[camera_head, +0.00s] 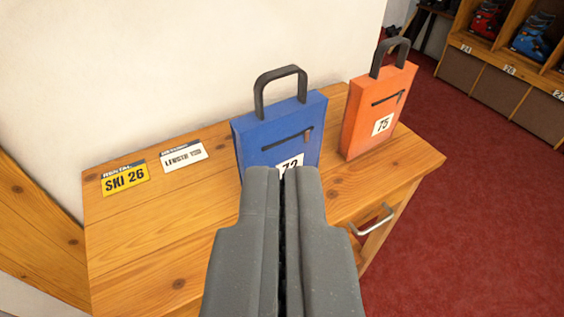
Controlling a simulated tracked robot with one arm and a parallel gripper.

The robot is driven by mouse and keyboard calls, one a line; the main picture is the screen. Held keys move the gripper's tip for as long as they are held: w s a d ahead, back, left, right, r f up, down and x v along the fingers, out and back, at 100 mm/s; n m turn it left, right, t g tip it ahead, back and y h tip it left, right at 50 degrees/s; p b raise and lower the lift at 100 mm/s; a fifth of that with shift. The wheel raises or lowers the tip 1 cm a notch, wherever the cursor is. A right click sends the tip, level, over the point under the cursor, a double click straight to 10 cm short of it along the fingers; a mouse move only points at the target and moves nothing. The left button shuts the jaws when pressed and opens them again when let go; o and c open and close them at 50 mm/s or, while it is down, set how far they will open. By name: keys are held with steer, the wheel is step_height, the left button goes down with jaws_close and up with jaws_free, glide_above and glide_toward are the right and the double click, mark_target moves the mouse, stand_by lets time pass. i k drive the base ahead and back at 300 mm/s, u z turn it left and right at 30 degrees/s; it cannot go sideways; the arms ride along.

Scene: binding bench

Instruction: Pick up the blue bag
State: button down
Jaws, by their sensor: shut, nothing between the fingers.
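The blue bag (262,136) stands upright on the wooden bench (140,236), near the wall. It has a dark arched handle (280,72) on top, a zip across its front and a white label with a number, partly hidden. My gripper (284,172) is shut and empty. In the picture its fingertips overlap the lower front of the blue bag and cover part of the label. I cannot tell whether they touch it.
An orange bag (376,98) labelled 75 stands right of the blue bag. A yellow SKI 26 tag (125,178) and a white tag (184,155) lie left. A metal drawer handle (372,220) juts from the bench. Boot shelves (510,60) stand beyond red carpet (470,210).

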mark_target(287, 133)
steer(key=z, duration=0.5)
steer(key=k, duration=1.3)
steer(key=u, duration=0.05)
steer(key=i, duration=0.85)
steer(key=u, duration=0.55)
steer(key=i, duration=0.8)
steer(key=z, duration=0.3)
